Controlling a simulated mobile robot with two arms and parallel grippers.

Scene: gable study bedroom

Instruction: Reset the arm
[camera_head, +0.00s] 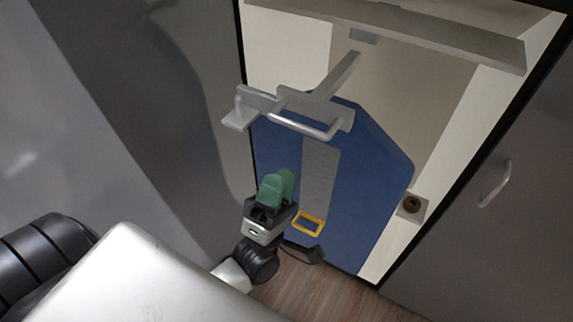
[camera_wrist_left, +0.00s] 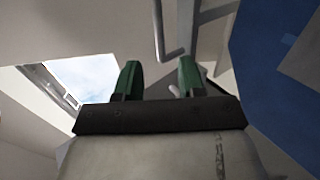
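My left gripper (camera_head: 280,182), with green fingers, points upward in the head view in front of a blue board-like panel (camera_head: 375,165). In the left wrist view its two fingers (camera_wrist_left: 159,72) stand apart with nothing held between them. In the head view the fingers overlap the panel's left edge; I cannot tell whether they touch it. My right gripper is in neither view.
The blue panel stands in a pale recess below a grey bracket with a metal bar (camera_head: 303,126). A yellow loop (camera_head: 308,225) is low on its grey strip. A grey door with a handle (camera_head: 495,183) is at right. Wooden floor (camera_head: 335,293) shows below.

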